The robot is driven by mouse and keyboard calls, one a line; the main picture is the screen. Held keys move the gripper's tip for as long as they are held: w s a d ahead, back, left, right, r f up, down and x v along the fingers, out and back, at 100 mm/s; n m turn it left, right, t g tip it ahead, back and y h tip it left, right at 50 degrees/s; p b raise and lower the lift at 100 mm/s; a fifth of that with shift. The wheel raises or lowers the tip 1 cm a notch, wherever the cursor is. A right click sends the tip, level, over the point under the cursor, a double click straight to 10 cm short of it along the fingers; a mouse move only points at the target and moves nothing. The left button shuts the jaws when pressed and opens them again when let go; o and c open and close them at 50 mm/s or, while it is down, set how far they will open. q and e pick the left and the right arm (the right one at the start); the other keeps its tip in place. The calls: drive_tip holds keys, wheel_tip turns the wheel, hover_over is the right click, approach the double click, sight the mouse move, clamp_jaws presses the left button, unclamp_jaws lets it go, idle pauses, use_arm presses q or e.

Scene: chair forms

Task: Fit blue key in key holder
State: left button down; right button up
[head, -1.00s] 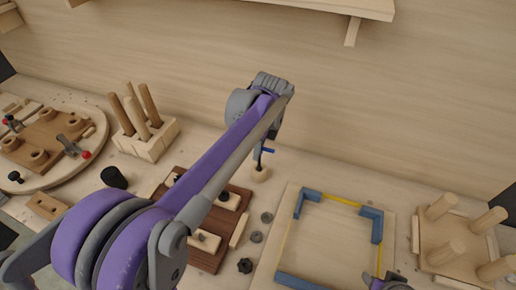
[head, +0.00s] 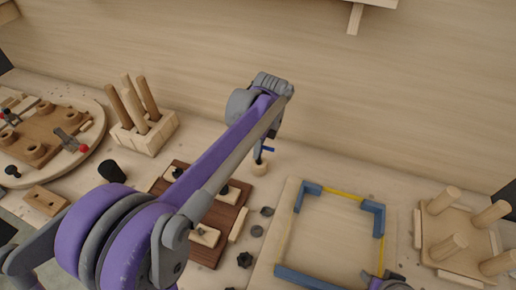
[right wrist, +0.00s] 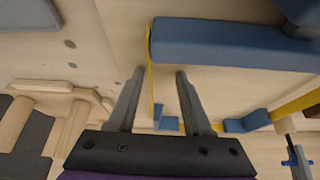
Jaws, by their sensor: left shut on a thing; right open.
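My left gripper (head: 259,152) is shut on the blue key (head: 268,149), directly above the key holder (head: 259,169), a small round wooden piece on the table. The key's blue crossbar sticks out beside the fingers. The right wrist view also shows the blue key (right wrist: 291,163) at the right edge, its dark shaft pointing at the wooden holder (right wrist: 287,122). I cannot tell how deep the shaft sits in it. My right gripper (right wrist: 155,78) is open and empty; in the head view only its top shows at the bottom edge.
A wooden board with a blue and yellow frame (head: 289,273) lies right of the holder. A dark brown board (head: 232,213) and several dark knobs are on the near side. A block with upright pegs (head: 160,132) stands left, a pegged stand (head: 429,237) right. The wall is close behind.

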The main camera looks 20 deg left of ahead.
use_arm(q)
drive_tip(key=shift+s+f, duration=0.1)
drive_tip(key=shift+f, duration=0.25)
use_arm(e)
drive_tip(key=shift+s+f, duration=0.2)
drive_tip(key=shift+f, duration=0.05)
use_arm(q)
drive_tip(key=c, duration=0.8)
unclamp_jaws()
use_arm(e)
drive_tip(key=shift+s+f, duration=0.1)
